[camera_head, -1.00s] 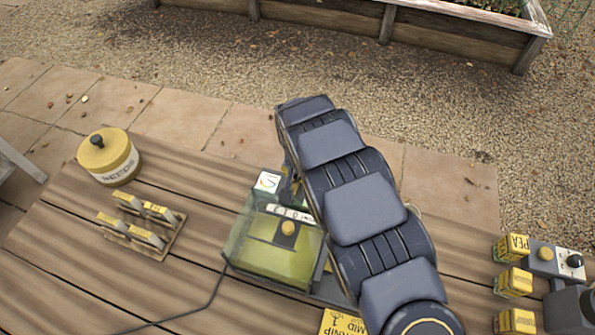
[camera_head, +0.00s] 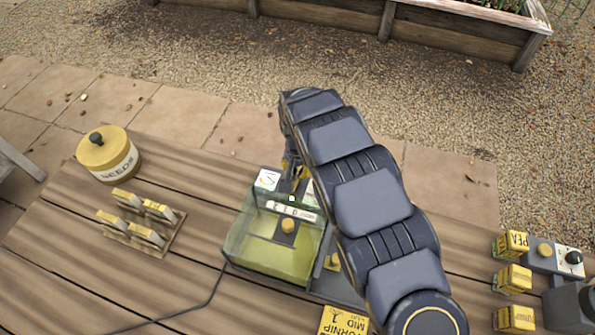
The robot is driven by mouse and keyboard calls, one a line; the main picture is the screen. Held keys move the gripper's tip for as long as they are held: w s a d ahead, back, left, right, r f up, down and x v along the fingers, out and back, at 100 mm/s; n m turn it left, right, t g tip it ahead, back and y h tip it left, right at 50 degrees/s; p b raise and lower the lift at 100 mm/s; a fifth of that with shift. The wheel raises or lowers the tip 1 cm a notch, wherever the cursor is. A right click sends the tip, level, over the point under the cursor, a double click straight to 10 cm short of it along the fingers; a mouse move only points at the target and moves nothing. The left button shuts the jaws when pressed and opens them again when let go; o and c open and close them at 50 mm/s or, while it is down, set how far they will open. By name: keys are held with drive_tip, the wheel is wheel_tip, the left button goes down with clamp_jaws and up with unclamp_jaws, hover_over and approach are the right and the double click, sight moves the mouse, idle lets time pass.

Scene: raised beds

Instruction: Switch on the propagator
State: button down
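The propagator (camera_head: 272,245) is a clear, yellow-green lidded box with a yellow knob on top, standing on the wooden table. A label strip with dark marks (camera_head: 291,211) runs along its back part. A small pale-green bright spot (camera_head: 291,198) shows just behind that strip. My gripper (camera_head: 293,178) points down at the back edge of the propagator, beside a white card with a curved mark (camera_head: 268,179). Its fingers are small and partly hidden, and I cannot tell whether they touch anything. My arm covers the propagator's right side.
A yellow-lidded seed tin (camera_head: 108,155) and a rack of yellow-topped pieces (camera_head: 140,222) stand left. A cable (camera_head: 190,308) runs from the propagator. A yellow turnip card (camera_head: 343,321) lies in front. Yellow packets (camera_head: 513,279) and a knobbed grey box (camera_head: 553,258) stand right.

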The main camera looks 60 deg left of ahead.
drive_tip(key=shift+r, duration=0.2)
wheel_tip(320, 180, up, 14)
drive_tip(key=w+a, duration=0.1)
drive_tip(key=shift+w+a, duration=0.15)
drive_tip(key=shift+a, duration=0.05)
idle(0.3)
drive_tip(key=shift+f, duration=0.1)
idle(0.4)
